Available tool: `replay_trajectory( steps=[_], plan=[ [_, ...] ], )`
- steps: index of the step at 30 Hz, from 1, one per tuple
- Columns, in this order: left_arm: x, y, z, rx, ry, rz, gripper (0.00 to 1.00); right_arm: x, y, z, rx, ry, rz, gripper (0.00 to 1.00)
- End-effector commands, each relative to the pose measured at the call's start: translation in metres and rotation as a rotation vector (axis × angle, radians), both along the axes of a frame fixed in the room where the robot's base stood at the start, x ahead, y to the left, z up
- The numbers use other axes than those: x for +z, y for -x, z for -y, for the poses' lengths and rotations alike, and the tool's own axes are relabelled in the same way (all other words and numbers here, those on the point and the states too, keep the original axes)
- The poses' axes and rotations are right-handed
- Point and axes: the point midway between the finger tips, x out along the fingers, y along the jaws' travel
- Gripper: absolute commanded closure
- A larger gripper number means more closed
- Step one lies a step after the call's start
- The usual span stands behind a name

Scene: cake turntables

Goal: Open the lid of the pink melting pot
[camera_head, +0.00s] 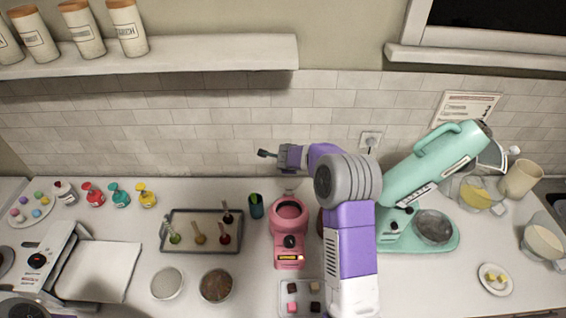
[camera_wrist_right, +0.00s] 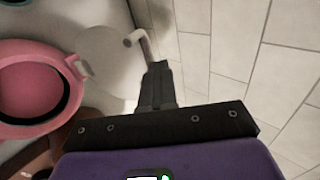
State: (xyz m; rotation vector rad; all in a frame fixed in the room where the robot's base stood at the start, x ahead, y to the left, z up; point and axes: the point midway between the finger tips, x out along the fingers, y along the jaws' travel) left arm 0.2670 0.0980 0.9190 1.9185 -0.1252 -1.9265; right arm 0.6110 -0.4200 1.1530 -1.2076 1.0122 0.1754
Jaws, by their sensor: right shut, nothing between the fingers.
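The pink melting pot (camera_head: 289,238) stands on the counter right of the centre in the head view, with a dark knob and a small lit display on its front. Its round bowl is uncovered, and its pink inside also shows in the right wrist view (camera_wrist_right: 30,90). A pale, see-through lid (camera_wrist_right: 105,52) with a bent handle appears raised at the pot's wall side; it is faint in the head view (camera_head: 290,184). My right gripper (camera_head: 265,154) is shut and empty, above and behind the pot near the lid. I cannot tell whether its fingertips (camera_wrist_right: 158,70) touch the handle. My left gripper is out of view.
A tray with dipped sticks (camera_head: 172,246) and a green cup (camera_head: 256,207) stand left of the pot. A tray of chocolates (camera_head: 283,299) lies in front. A mint stand mixer (camera_head: 430,168) is right of my right arm. The tiled wall (camera_head: 220,130) is close behind.

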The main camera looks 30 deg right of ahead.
Motion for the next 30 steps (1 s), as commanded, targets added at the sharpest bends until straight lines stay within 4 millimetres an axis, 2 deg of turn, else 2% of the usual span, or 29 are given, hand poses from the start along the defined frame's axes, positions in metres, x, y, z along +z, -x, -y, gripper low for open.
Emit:
replay_trajectory(
  steps=[1, 10, 14, 17, 27, 30],
  plan=[
    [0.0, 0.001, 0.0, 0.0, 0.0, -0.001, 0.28, -0.017, 0.008, -0.004, -0.002, -0.014, -0.033, 1.0],
    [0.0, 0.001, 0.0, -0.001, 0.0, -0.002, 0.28, -0.018, 0.008, -0.003, -0.003, -0.013, -0.033, 1.0],
    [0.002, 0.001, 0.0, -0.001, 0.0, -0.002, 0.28, -0.011, 0.009, -0.006, -0.001, -0.012, -0.03, 1.0],
    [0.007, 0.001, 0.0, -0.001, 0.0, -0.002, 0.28, 0.001, 0.012, -0.012, 0.003, -0.01, -0.025, 1.0],
    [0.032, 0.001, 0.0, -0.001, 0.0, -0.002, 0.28, 0.079, 0.033, -0.038, 0.013, -0.006, 0.004, 1.0],
    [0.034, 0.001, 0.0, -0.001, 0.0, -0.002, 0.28, 0.096, 0.04, -0.043, 0.015, -0.004, 0.004, 1.0]
  ],
)
